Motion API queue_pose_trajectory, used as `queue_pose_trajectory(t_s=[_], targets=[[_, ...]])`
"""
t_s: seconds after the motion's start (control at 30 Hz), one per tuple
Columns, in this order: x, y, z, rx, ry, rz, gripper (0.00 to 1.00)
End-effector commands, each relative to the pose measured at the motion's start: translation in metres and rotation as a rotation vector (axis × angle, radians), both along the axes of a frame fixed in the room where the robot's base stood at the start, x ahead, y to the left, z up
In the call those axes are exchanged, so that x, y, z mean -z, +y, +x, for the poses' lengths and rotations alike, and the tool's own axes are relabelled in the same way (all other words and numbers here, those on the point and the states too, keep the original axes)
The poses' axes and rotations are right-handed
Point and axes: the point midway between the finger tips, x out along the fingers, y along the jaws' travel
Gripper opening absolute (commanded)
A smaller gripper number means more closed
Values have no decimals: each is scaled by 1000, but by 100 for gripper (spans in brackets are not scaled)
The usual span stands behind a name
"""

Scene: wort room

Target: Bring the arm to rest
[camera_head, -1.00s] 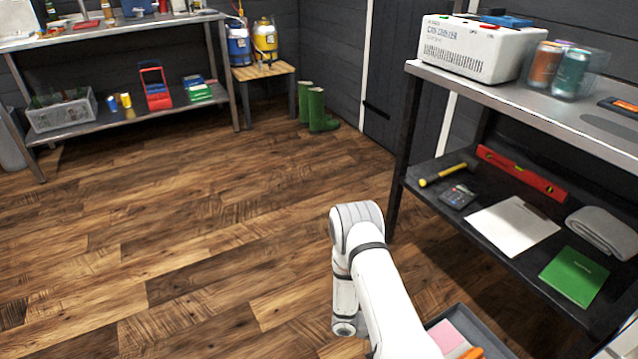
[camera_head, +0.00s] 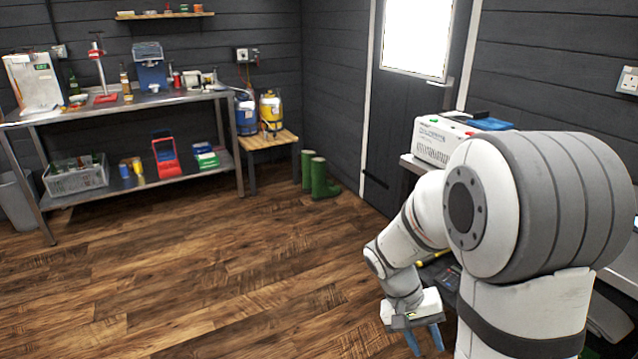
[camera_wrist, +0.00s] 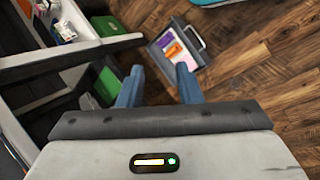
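My gripper (camera_head: 424,340) hangs below my folded white arm at the lower right of the head view, pointing down over the floor. In the wrist view, my gripper (camera_wrist: 158,82) shows two blue fingers spread apart with nothing between them. Beyond the fingertips, lower down, a grey tray (camera_wrist: 205,55) with pink and orange items stands on the wooden floor. My arm hides much of the right-hand bench in the head view.
The right-hand bench carries a white can-seamer box (camera_head: 437,140). Green boots (camera_head: 322,180) stand by the door, beside a wooden stool (camera_head: 262,141) with blue and yellow containers. A steel bench (camera_head: 130,105) stands at the back left. The middle floor (camera_head: 210,260) is clear.

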Motion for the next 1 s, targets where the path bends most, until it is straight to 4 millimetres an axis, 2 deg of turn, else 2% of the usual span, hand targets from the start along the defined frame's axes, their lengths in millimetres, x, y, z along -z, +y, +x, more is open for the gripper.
queue_pose_trajectory(t_s=[0.03, 0.1, 0.3, 0.5, 0.7, 1.0], targets=[[-31, 4, -7, -5, -36, 41, 32], [-58, 10, -17, -20, -76, 99, 32], [-128, 29, -46, -86, -213, 256, 32], [-183, 47, -73, -168, -356, 375, 32], [-207, 57, -86, -220, -440, 430, 32], [-208, 59, -88, -231, -452, 439, 32]])
